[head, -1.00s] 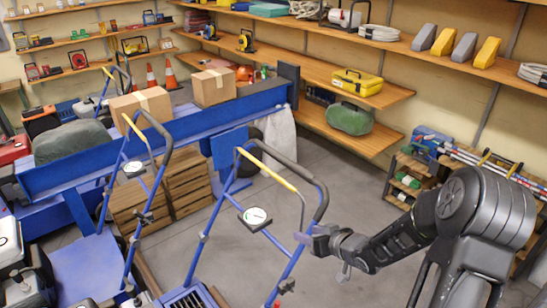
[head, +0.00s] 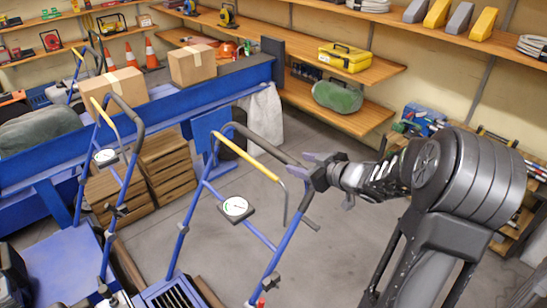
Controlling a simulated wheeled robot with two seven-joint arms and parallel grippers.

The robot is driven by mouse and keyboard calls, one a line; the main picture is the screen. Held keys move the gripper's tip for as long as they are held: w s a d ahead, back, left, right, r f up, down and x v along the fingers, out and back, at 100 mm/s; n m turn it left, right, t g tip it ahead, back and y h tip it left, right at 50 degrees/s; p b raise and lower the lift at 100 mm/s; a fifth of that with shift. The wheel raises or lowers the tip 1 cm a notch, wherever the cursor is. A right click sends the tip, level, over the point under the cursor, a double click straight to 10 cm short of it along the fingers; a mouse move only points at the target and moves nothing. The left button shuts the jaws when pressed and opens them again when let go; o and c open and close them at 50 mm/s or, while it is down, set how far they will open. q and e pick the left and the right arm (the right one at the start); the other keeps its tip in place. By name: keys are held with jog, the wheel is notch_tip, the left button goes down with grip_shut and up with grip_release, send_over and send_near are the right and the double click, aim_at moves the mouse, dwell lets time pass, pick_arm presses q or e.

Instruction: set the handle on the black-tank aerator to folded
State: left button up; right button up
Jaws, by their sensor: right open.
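The nearest aerator has a blue tube frame with a black-gripped handle (head: 262,143), a yellow bar (head: 250,156) and a round gauge (head: 235,208). The handle stands raised. Its tank is not clearly visible, so I cannot tell its colour. My right gripper (head: 316,170) is open at the right bend of this handle, with its fingers close to the black bar. I cannot tell whether they touch it. A second blue aerator handle (head: 127,112) with a gauge (head: 105,157) stands to the left, also raised. My left gripper is not in view.
A blue bench (head: 160,112) with cardboard boxes (head: 192,64) and wooden crates (head: 165,165) stand behind the aerators. Shelves (head: 330,100) with a yellow toolbox (head: 344,57) line the back wall. Grey floor (head: 335,240) is clear right of the nearest aerator.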

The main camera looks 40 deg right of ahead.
aim_at(289, 158)
jog(key=shift+w+d, duration=0.25)
jog(key=shift+w, duration=0.25)
jog(key=shift+s+r, duration=0.1)
jog(key=shift+s, duration=0.1)
jog(key=shift+x, duration=4)
grip_shut()
